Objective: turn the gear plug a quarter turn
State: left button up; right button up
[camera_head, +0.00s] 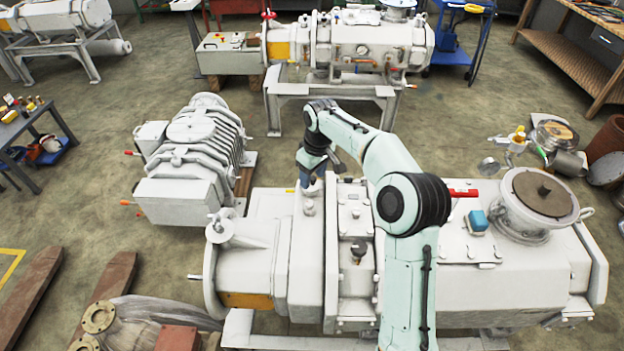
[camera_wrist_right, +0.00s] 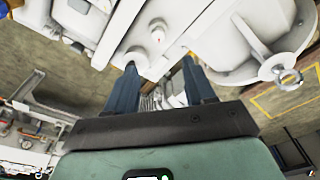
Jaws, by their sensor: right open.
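The white screw vacuum pump (camera_head: 270,260) lies across the front of the head view. A small round white plug (camera_head: 309,207) stands on top of its gear housing; I take this as the gear plug. My right gripper (camera_head: 314,182) is over the housing, just behind this plug. In the right wrist view the two dark fingers of my right gripper (camera_wrist_right: 162,82) are spread apart with nothing between them. A round white plug (camera_wrist_right: 157,32) shows beyond the fingertips there, apart from them. My left gripper is out of view.
A dark knob (camera_head: 358,248) and a blue box (camera_head: 478,222) sit on the same pump. A ribbed white pump (camera_head: 195,150) stands behind left. Another pump (camera_head: 350,45) stands on a frame at the back. Pallet boards lie front left.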

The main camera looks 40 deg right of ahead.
aim_at(309, 203)
jog(key=shift+g, duration=0.7)
jog(key=f, duration=0.4)
jog(key=w+f+p, duration=0.1)
jog(key=f, duration=0.7)
jog(key=shift+w+p, duration=0.3)
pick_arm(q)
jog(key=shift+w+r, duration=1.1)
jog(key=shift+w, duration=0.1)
pick_arm(e)
jog(key=shift+f, duration=0.6)
grip_shut()
